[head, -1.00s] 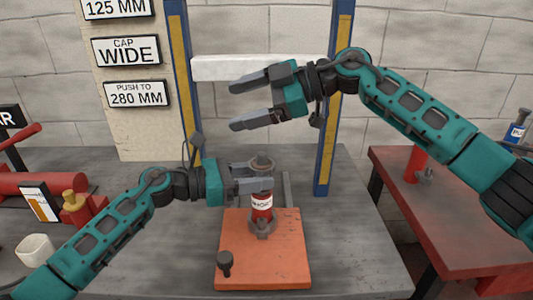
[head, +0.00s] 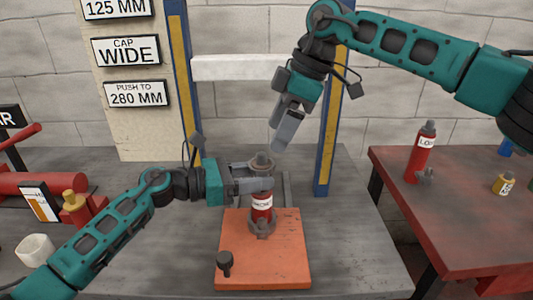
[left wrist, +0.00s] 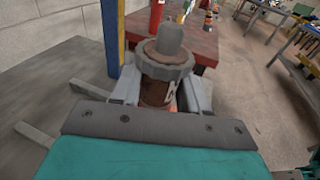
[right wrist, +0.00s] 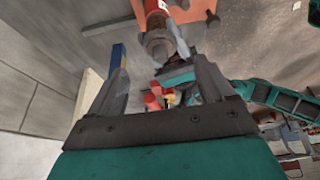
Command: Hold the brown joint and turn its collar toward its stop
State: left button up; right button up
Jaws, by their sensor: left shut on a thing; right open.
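The brown joint (left wrist: 155,91) stands upright between the fingers of my left gripper (head: 259,184), which is shut on it. Its toothed grey collar (left wrist: 166,63) sits above the fingers, with a rounded grey stud on top; the collar also shows in the head view (head: 262,161). Below the fingers is a red body (head: 262,204) with a white label, on an orange plate (head: 290,250). My right gripper (head: 285,134) is open and empty, pointing down above and a little right of the collar, apart from it. The collar's stop cannot be made out.
Blue posts (head: 333,130) and a white crossbeam (head: 260,67) stand behind the plate. A dark knob (head: 225,260) is at the plate's front left. A white cup (head: 35,250) is at left. A red bottle (head: 421,155) stands on the red side table (head: 455,225).

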jog(key=x, duration=0.6)
jog(key=shift+a+f, duration=0.2)
jog(key=shift+f, duration=0.1)
jog(key=c, duration=1)
